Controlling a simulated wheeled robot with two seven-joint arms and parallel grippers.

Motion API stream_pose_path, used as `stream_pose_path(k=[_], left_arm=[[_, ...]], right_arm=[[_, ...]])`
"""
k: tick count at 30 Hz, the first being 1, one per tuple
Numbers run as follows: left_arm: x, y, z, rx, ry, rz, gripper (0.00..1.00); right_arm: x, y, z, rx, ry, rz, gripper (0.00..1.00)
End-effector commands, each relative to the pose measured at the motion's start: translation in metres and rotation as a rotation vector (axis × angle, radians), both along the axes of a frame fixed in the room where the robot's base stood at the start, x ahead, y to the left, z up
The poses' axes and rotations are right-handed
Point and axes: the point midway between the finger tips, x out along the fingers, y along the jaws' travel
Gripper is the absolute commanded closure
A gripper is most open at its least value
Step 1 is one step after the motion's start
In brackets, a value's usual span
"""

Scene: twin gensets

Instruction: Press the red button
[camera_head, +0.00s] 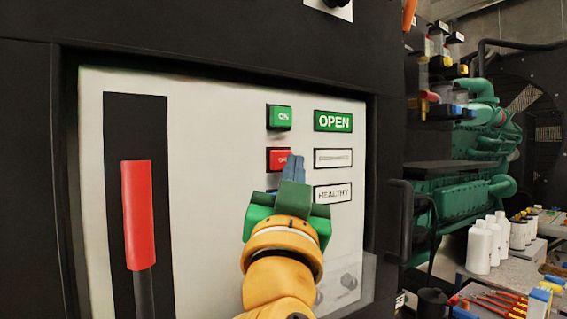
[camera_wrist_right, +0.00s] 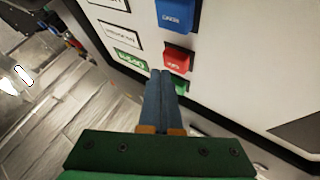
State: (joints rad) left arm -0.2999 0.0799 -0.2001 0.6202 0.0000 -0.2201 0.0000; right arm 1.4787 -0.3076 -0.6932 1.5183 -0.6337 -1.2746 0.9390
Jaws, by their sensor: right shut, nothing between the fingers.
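The red button (camera_head: 277,159) is a square block on the white panel, below the green button (camera_head: 280,117). My right gripper (camera_head: 293,167) is shut and empty, with its blue-grey fingers pointing at the panel. In the head view its tips overlap the right edge of the red button. In the right wrist view the tips (camera_wrist_right: 161,74) show just beside the red button (camera_wrist_right: 176,62), near the green button (camera_wrist_right: 181,86). I cannot tell whether they touch the panel or button. My left gripper is not in view.
A blue button (camera_wrist_right: 175,15) shows in the right wrist view. Labels, including a green OPEN sign (camera_head: 333,121), sit right of the buttons. A large red-handled lever (camera_head: 138,215) is at the left. A black handle (camera_head: 400,220) and bench with white bottles (camera_head: 480,248) are at the right.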

Motion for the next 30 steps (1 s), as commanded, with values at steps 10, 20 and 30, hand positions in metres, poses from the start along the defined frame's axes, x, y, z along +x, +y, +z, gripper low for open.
stream_pose_path(k=[10,20,30], left_arm=[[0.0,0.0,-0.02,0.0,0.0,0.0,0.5],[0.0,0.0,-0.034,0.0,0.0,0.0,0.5],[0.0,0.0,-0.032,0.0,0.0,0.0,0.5]], right_arm=[[-0.019,-0.014,-0.004,0.003,-0.001,0.001,1.0],[-0.04,-0.029,-0.001,0.001,0.0,0.0,1.0],[-0.04,-0.029,0.0,0.0,0.001,0.0,1.0]])
